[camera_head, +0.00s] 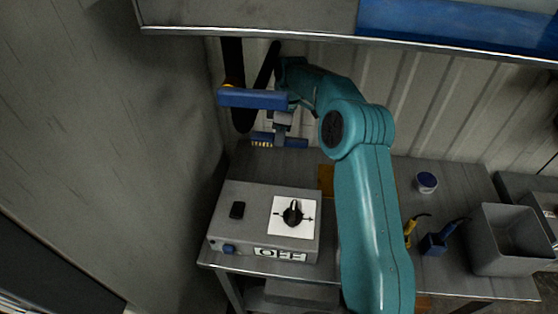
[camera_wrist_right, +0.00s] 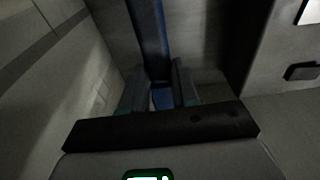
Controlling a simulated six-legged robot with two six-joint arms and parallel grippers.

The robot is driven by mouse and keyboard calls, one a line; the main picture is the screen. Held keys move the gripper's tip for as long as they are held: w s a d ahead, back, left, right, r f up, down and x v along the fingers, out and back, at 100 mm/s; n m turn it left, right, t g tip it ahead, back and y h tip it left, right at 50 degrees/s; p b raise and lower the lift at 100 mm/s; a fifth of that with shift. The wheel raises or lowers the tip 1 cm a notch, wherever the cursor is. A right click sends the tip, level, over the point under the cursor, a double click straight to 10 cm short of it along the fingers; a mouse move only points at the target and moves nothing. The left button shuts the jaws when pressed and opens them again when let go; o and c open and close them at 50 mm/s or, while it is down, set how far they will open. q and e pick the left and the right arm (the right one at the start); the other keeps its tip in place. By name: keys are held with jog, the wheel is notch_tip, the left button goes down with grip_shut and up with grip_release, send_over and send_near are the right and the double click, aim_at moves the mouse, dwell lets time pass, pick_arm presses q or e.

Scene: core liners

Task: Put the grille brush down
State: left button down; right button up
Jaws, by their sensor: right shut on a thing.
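The grille brush (camera_head: 292,142) is a slim blue bar with pale bristles at its left end. My right gripper (camera_head: 282,133) is shut on it, pointing down, near the back left of the grey bench (camera_head: 385,169). In the right wrist view the brush's blue handle (camera_wrist_right: 152,45) runs between the two fingers of the right gripper (camera_wrist_right: 160,88) and away from them. How high the brush is over the bench is hard to tell. My left gripper is in neither view.
A grey control box (camera_head: 259,196) with a black knob and an OFF label stands in front of the brush. A blue tub (camera_head: 426,182), yellow-and-blue tools (camera_head: 436,243) and a grey bin (camera_head: 510,240) are to the right. A ribbed wall stands behind.

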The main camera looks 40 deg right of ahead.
jog(key=f, duration=0.4)
jog(key=f+p, duration=0.1)
jog(key=f, duration=0.4)
jog(key=shift+s+a, duration=0.2)
jog(key=shift+s+f, duration=0.1)
jog(key=shift+f, duration=0.4)
jog(key=o, duration=0.9)
jog(key=shift+w, duration=0.2)
jog(key=shift+o, duration=0.2)
jog(key=shift+s+r, duration=0.1)
